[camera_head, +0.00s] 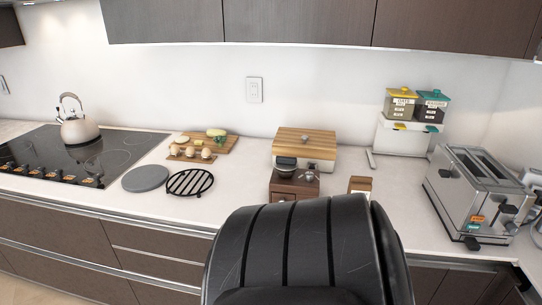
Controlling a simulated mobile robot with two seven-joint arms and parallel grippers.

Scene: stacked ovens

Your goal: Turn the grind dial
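A small brown wooden box (283,191) with a drawer front stands on the counter, left of the picture's right half. A dark bowl-like part (286,165) and a small silvery part (309,176) sit on its top. It looks like a hand coffee grinder; I cannot make out a marked grind dial on it. Its lower part is partly hidden by a black ribbed shape in front. Neither of my grippers is in view.
The large black ribbed shape (305,245), perhaps a chair back, blocks the front middle. A wood-topped box (306,145) stands behind the grinder. A toaster (470,190) and dispenser (403,137) are at right; a black trivet (190,182) and kettle (77,128) at left.

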